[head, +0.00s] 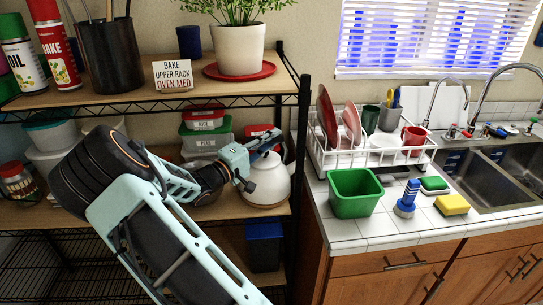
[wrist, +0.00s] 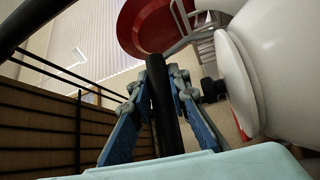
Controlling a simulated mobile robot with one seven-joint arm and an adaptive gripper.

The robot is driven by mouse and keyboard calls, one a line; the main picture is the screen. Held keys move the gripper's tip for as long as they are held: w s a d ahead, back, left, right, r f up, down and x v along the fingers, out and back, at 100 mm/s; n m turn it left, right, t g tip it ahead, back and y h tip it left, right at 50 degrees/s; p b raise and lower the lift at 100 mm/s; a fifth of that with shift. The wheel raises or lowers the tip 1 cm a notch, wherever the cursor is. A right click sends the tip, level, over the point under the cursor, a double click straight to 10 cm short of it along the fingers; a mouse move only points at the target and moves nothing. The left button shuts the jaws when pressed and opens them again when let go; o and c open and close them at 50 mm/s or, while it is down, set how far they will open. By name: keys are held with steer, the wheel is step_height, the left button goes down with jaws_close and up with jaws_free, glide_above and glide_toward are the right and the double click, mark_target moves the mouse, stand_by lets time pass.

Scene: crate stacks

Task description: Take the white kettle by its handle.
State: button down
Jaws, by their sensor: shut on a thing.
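The white kettle (head: 267,182) stands on the middle shelf of the rack, near its right post. In the wrist view its white body (wrist: 292,70) fills the right side, with the round lid and a black knob (wrist: 210,90) beside my fingers. My gripper (head: 262,148) is at the top of the kettle and covers much of its handle in the head view. In the wrist view my gripper (wrist: 160,80) has its blue fingers on both sides of the black handle (wrist: 166,115), shut on it.
The upper shelf (head: 135,94) is above, holding a potted plant (head: 238,47) and a sign. The black rack post (head: 301,150) is close to the kettle's right. Food containers (head: 205,138) stand behind my arm. The counter with a green bin (head: 355,205) is at right.

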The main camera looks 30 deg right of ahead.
steer(key=shift+r, duration=0.25)
